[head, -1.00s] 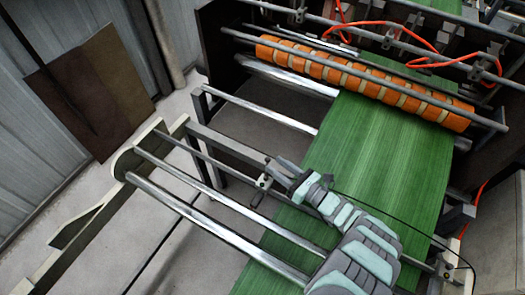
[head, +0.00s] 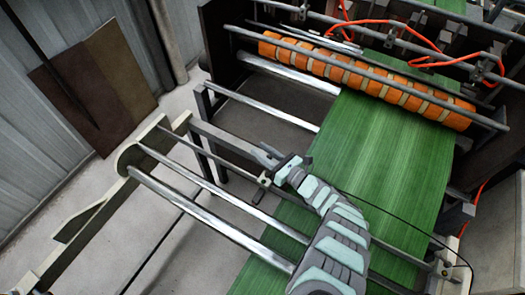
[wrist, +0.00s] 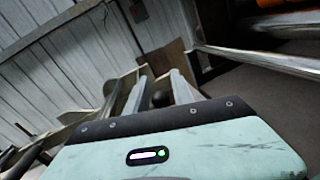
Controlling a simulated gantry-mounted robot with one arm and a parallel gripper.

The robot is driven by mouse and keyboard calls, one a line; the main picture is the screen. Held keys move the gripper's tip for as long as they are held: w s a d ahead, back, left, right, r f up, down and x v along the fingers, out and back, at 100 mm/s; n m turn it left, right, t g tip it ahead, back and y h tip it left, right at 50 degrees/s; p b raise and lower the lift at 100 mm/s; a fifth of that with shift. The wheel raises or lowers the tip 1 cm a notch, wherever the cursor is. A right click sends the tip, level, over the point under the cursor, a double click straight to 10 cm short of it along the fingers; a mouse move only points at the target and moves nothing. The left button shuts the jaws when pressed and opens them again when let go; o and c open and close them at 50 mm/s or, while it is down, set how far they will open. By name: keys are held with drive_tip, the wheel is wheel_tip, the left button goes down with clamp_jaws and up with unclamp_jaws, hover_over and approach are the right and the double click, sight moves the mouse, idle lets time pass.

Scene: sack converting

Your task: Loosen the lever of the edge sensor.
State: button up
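The edge sensor (head: 264,181) appears as a small dark clamp-like part on the thin crossbar, left of the green web. Its lever cannot be told apart clearly in the head view. My gripper (head: 262,153) is just above and beyond it in the picture, its fingers pointing left. In the wrist view my gripper (wrist: 159,88) shows two grey fingers spread apart. A small dark rounded part (wrist: 160,98) shows between them, possibly the lever's knob. I cannot tell whether the fingers touch it.
The green web (head: 375,150) runs under my arm from the orange-banded roller (head: 365,78). Metal rollers (head: 215,218) and a pale side frame (head: 95,215) lie to the left. A thin black cable (head: 405,226) crosses the web. Brown boards (head: 95,90) lean on the wall.

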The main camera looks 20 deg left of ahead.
drive_tip(key=shift+f, duration=0.1)
clamp_jaws()
drive_tip(key=shift+d, duration=0.1)
drive_tip(key=m+t+p, duration=0.1)
drive_tip(key=p, duration=0.1)
drive_tip(key=d+m+t+h+p, duration=0.1)
drive_tip(key=t+p, duration=0.1)
drive_tip(key=w+m+t+h+p, duration=0.1)
drive_tip(key=p, duration=0.2)
drive_tip(key=shift+d+f, duration=0.1)
drive_tip(key=shift+d, duration=0.3)
drive_tip(key=shift+o, duration=1.4)
unclamp_jaws()
drive_tip(key=shift+w+t, duration=0.2)
drive_tip(key=shift+t, duration=0.1)
drive_tip(key=shift+o, duration=0.4)
drive_tip(key=shift+s, duration=0.1)
